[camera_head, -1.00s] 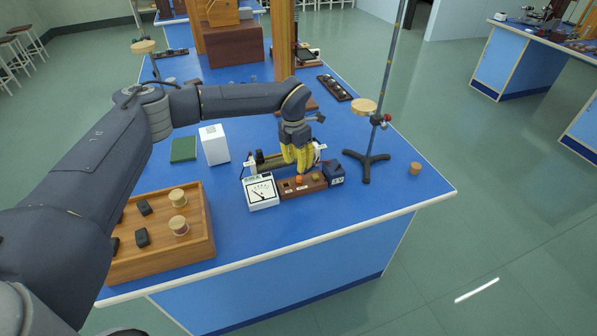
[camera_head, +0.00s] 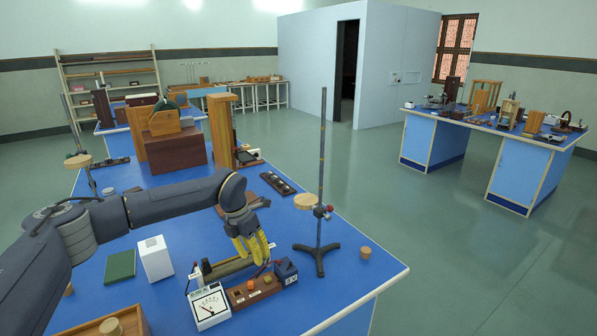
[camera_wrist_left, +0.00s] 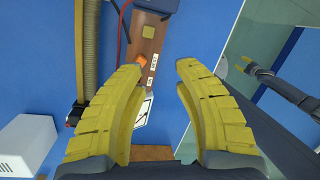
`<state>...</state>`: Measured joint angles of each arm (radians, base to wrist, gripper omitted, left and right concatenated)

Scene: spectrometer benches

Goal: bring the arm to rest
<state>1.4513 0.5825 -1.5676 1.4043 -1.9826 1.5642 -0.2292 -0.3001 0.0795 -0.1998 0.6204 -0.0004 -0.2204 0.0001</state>
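My left gripper (camera_head: 251,250) hangs over the circuit on the blue bench, fingers pointing down. The left wrist view shows its yellow fingers (camera_wrist_left: 159,68) spread apart with nothing between them. Below is a brown board (camera_head: 240,298) with an orange knob; it also shows in the wrist view (camera_wrist_left: 149,50). A white meter (camera_head: 209,305) stands at its left and a dark blue box (camera_head: 286,271) at its right. The gripper appears clear of them.
A tripod stand (camera_head: 317,250) with a tall rod rises right of the gripper. A cork-like cylinder (camera_head: 365,253) is near the right edge. A white box (camera_head: 155,258), green block (camera_head: 120,266) and wooden tray (camera_head: 135,318) are at left. A wooden post (camera_head: 222,135) stands behind.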

